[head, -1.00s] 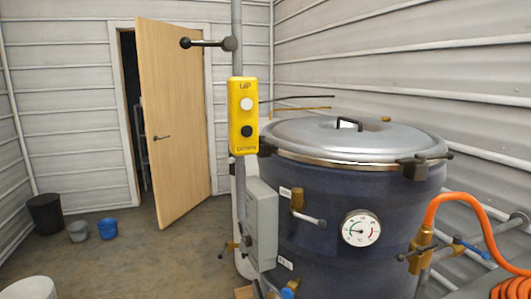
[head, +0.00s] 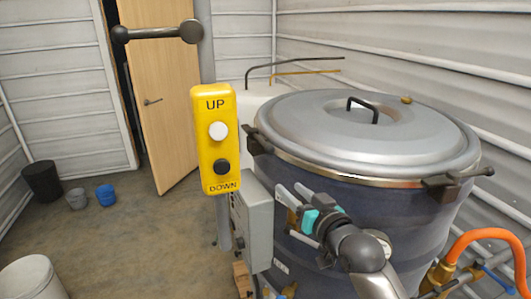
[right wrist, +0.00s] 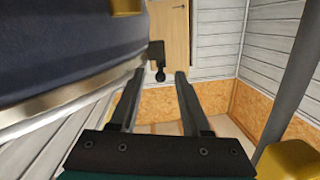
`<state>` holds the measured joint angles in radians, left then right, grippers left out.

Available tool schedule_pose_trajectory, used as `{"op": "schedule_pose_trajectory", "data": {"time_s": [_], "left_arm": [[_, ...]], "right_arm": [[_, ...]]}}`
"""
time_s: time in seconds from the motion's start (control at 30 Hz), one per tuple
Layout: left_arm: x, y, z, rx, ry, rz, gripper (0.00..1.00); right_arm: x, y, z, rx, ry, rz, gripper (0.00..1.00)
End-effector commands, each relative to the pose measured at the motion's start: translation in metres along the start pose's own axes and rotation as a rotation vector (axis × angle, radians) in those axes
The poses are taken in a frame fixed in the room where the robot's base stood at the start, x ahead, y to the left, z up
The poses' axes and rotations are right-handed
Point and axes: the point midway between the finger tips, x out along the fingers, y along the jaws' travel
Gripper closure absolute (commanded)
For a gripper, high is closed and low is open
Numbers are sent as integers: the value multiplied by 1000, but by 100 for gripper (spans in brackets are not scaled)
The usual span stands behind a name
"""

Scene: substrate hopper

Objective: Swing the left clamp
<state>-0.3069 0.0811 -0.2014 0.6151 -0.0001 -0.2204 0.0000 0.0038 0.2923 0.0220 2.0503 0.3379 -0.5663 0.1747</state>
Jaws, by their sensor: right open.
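The left clamp (head: 259,143) is a dark clamp on the near-left rim of the big blue vessel's grey lid. In the right wrist view, the dark clamp with a round knob (right wrist: 158,62) shows just beyond my fingertips. My right gripper (head: 290,188) is in front of the vessel, below and to the right of the left clamp, its two fingers pointing up and left. It is open, with an empty gap between the fingers (right wrist: 160,73), and appears apart from the clamp. My left gripper is not in view.
A second dark clamp (head: 452,184) sits on the right rim. The yellow UP/DOWN button box (head: 216,140) on a pole and a grey box (head: 253,222) stand close left of the vessel. An orange hose (head: 480,238) is at right. Open floor lies at left.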

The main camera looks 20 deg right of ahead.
Motion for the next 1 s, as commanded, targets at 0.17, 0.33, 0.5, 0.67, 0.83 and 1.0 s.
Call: {"op": "schedule_pose_trajectory", "data": {"time_s": [0.17,0.33,0.5,0.67,0.83,1.0], "left_arm": [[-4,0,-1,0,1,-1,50],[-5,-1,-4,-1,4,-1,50],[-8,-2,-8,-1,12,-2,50],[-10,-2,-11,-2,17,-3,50],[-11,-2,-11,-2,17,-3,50],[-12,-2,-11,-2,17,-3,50]], "right_arm": [[2,-4,-42,14,95,-24,53],[17,-4,-44,15,99,-25,53],[41,-5,-47,15,99,-24,53],[63,-5,-49,15,97,-24,53],[86,-6,-50,14,96,-24,53],[107,-7,-53,13,97,-24,53]]}}
